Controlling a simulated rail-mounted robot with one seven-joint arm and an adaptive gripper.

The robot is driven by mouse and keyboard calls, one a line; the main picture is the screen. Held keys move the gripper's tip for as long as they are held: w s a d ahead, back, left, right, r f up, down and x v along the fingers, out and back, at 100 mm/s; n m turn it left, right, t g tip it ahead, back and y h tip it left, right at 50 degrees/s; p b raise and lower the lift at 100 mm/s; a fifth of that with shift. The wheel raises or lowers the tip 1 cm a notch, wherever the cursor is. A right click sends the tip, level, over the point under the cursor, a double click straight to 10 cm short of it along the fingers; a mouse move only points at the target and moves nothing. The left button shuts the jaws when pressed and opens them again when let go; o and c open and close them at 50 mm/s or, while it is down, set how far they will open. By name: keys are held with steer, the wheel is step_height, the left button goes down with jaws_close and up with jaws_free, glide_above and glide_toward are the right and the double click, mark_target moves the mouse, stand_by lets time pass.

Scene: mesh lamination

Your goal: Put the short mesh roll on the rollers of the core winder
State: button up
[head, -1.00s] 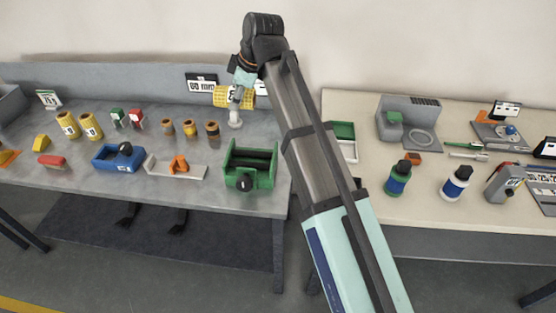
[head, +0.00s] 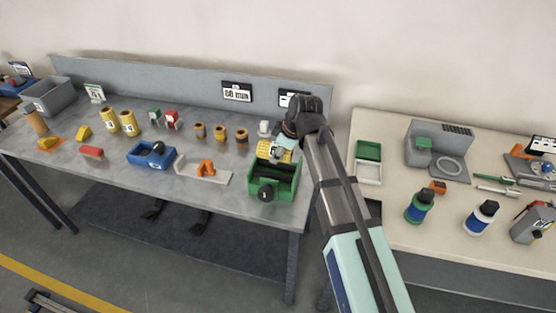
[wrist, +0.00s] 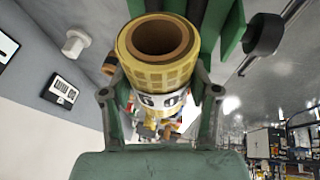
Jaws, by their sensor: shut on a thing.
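The short mesh roll is yellow with a brown core and a white label; in the head view the roll (head: 268,150) is just above the back of the core winder. My gripper (head: 284,150) is shut on it. In the wrist view the roll (wrist: 158,68) sits between both fingers of my gripper (wrist: 160,95), its open core end facing the camera. The core winder (head: 288,196) is a green open-topped frame with a dark knob at its front. Its green parts also show behind the roll in the wrist view (wrist: 229,22). The roll partly hides the rollers; I cannot tell whether they touch.
A white bracket with an orange part (head: 222,178) lies left of the winder, and a blue device (head: 140,156) lies beyond it. Two upright yellow rolls (head: 110,122) and several small brown spools (head: 220,134) stand further left. A pale post (head: 264,128) stands behind the winder.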

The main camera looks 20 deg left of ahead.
steer(key=shift+f+p, duration=0.4)
steer(key=shift+f, duration=2.3)
steer(key=shift+f, duration=0.15)
steer(key=o, duration=1.4)
steer(key=shift+o, duration=0.2)
steer(key=b+v, duration=0.2)
steer(key=v, duration=1)
steer(key=shift+s, duration=0.1)
steer(key=shift+a, duration=0.1)
